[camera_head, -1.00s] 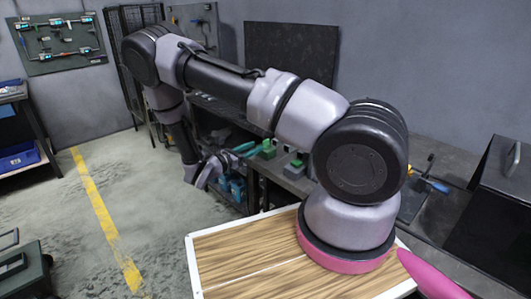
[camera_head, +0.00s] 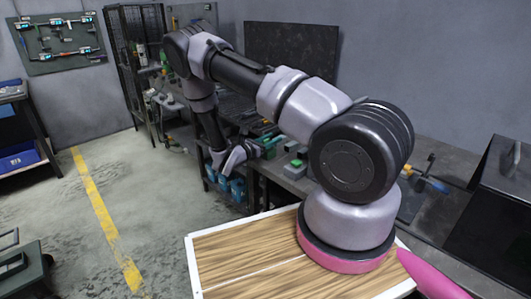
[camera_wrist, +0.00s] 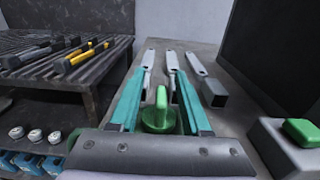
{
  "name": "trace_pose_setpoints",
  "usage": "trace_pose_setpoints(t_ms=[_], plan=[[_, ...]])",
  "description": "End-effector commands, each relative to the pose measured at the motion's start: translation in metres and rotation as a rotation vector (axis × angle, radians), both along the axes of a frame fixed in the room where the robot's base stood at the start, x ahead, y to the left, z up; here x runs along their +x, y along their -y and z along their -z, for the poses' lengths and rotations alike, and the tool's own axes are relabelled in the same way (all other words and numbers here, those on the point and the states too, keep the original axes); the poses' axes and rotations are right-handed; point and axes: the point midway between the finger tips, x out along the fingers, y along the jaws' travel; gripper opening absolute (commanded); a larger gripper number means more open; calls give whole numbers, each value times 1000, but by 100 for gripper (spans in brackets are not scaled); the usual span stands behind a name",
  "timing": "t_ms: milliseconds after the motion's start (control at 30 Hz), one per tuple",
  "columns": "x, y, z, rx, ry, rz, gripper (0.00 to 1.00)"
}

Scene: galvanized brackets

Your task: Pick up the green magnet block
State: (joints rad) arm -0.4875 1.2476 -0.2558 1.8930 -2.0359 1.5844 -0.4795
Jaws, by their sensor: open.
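My gripper (camera_wrist: 160,74) is open in the wrist view, with two long teal fingers pointing forward over the bench. Between the fingers is a round green piece with an upright green grip (camera_wrist: 157,114); nothing shows the fingers touching it. A green block (camera_wrist: 302,131) sits on a grey block at the right edge of the wrist view, outside the fingers. I cannot tell for certain which is the green magnet block. In the head view, a green piece (camera_head: 297,163) on a grey block shows on the bench, and my gripper is small and partly hidden beside it.
A dark panel (camera_wrist: 275,50) rises at the right. A slatted rack (camera_wrist: 60,70) with yellow-and-black clamps stands left; blue bins (camera_wrist: 30,162) are below. The open floor (camera_head: 160,220) is left of the bench.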

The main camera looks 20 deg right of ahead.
Motion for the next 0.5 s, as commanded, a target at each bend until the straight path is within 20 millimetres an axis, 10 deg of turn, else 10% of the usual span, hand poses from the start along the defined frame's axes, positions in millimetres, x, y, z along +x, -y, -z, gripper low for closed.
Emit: trace_pose_setpoints(t_ms=[100,233,500], plan=[[0,0,0,0,0,0,44],[0,0,0,0,0,0,0],[0,0,0,0,0,0,0]])
